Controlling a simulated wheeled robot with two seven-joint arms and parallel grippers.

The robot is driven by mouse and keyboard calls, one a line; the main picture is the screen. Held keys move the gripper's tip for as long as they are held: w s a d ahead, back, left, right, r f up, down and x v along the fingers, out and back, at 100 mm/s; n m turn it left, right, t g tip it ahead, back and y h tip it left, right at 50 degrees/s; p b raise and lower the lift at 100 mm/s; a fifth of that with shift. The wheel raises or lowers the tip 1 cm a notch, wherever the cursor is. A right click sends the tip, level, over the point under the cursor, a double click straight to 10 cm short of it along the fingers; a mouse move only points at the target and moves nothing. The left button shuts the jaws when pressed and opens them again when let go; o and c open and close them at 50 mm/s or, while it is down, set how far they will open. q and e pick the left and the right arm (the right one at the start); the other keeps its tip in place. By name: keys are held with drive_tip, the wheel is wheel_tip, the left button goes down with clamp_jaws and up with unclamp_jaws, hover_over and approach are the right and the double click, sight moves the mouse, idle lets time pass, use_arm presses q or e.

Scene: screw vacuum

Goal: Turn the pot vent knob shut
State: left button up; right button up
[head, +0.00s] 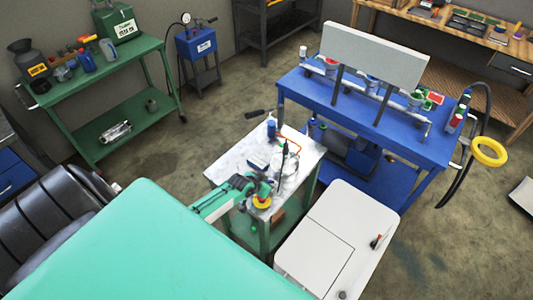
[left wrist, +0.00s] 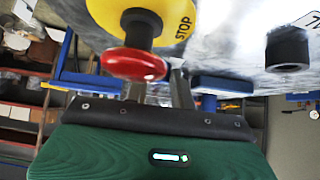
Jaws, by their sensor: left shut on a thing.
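The pot (head: 288,170), pale and shiny, stands on the small marble-topped cart (head: 228,160), with a dark upright part and orange tubing by it. My left gripper (head: 266,184) reaches in from the left to the pot's near side. Its fingers also show in the left wrist view (left wrist: 160,87), partly behind a red button. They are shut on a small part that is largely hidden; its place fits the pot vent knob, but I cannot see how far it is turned. My right gripper is not in view.
A yellow stop switch (left wrist: 171,20) with a red button (left wrist: 135,64) is close by my left fingers; a black cylinder (left wrist: 288,48) stands on the marble. A blue bench (head: 308,92) is behind, a white flat-topped unit (head: 352,218) at the near right. Open floor lies left of the cart.

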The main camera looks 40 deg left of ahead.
use_arm(q)
drive_tip(key=shift+d+r+n+y+p, duration=0.3)
drive_tip(key=shift+n+y+p, duration=0.3)
drive_tip(key=shift+n+p, duration=0.25)
drive_tip(key=shift+d+f+n+y, duration=0.25)
drive_tip(key=shift+n+y, duration=0.35)
drive_tip(key=shift+n, duration=0.25)
drive_tip(key=shift+d+f+n+g+y, duration=0.1)
drive_tip(key=shift+n+g+y, duration=0.2)
drive_tip(key=shift+n+y, duration=0.65)
drive_tip(key=shift+w+n+y+b, duration=0.1)
drive_tip(key=shift+n+y+b, duration=0.2)
drive_tip(key=shift+n, duration=0.25)
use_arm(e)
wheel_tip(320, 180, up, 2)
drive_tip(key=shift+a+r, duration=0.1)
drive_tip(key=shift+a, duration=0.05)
use_arm(q)
drive_tip(key=o, duration=0.7)
